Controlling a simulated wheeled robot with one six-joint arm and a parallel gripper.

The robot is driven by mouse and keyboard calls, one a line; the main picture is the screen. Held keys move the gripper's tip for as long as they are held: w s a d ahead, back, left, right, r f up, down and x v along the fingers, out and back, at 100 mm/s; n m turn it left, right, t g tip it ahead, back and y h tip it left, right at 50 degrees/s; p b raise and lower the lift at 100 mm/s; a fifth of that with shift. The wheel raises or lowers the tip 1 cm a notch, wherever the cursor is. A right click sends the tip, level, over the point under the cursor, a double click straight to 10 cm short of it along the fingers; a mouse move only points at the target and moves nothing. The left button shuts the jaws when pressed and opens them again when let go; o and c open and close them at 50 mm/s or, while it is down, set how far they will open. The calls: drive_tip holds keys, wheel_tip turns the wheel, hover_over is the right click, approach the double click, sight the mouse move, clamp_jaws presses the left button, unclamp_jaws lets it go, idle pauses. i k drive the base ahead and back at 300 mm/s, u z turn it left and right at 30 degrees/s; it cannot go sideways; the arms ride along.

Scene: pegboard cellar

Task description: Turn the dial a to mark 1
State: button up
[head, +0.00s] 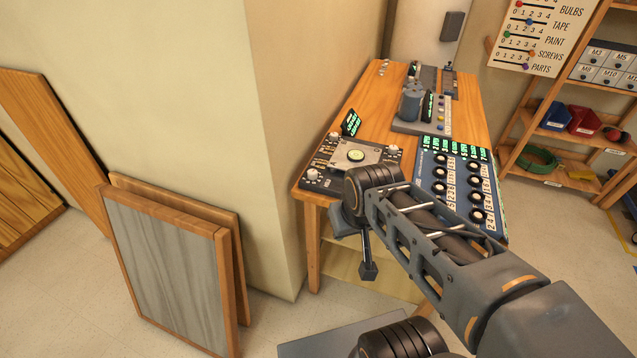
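A blue panel (432,172) with two columns of round black dials lies on the right of the wooden table. White number strips run beside the dials. I cannot read which one is dial a. My arm crosses in front of the table, over the blue panel's left side. A dark block on a thin rod, perhaps my gripper (368,271), hangs below the arm's end. Its fingers cannot be made out.
The wooden table (381,95) also holds a grey device (411,104) and a small green display (351,122). A wall corner (270,150) stands close on the left, with framed boards (170,270) leaning by it. Shelves (560,135) stand at right.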

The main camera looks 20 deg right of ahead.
sight(312, 174)
drive_tip(key=k, duration=0.9)
drive_tip(key=u, duration=0.65)
drive_tip(key=i, duration=1.5)
drive_tip(key=z, duration=0.85)
